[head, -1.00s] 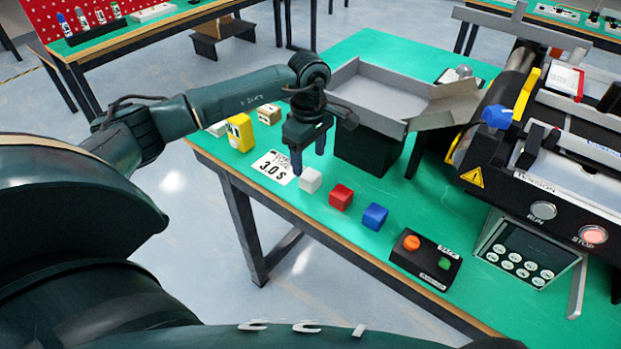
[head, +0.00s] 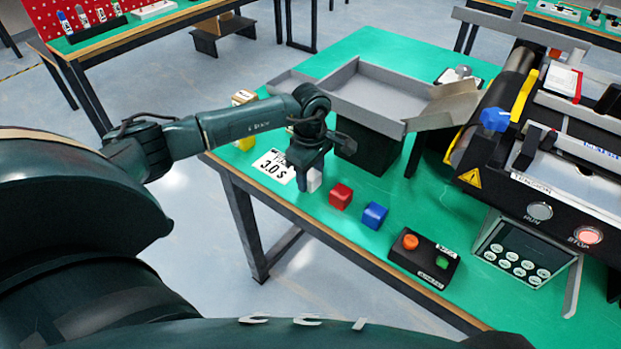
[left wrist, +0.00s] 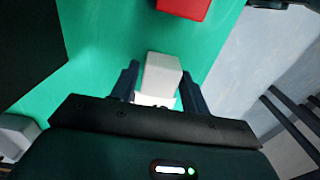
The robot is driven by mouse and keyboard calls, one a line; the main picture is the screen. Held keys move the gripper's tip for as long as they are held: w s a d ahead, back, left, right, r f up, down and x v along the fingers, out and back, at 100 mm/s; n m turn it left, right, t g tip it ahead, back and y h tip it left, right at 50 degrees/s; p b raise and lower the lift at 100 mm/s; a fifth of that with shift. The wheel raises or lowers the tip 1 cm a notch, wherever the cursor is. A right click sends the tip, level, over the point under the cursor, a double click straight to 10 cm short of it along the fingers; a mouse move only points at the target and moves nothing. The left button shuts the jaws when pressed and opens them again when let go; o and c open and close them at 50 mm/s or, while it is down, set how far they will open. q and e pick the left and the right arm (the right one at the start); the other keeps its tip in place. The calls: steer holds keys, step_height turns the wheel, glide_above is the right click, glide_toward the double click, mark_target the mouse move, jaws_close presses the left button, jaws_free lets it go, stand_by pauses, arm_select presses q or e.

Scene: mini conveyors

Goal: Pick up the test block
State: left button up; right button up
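A small white block (head: 316,181) is on the green table, partly hidden by my left gripper (head: 309,178) in the head view. In the left wrist view the white block (left wrist: 162,73) lies between the two fingers, with a narrow gap visible to each side; the fingers look open around it. A red block (head: 341,196) and a blue block (head: 374,215) stand in a row to its right. The red block also shows at the top of the left wrist view (left wrist: 184,7). No label shows which block is the test block. My right gripper is not in view.
A "3.0 S" card (head: 274,167) lies left of the white block. A grey tray (head: 345,78) on a dark stand is behind. A button box (head: 424,262) sits front right, and the conveyor machine (head: 545,150) is at the right.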

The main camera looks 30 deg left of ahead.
arm_select(q)
steer(key=c, duration=0.7)
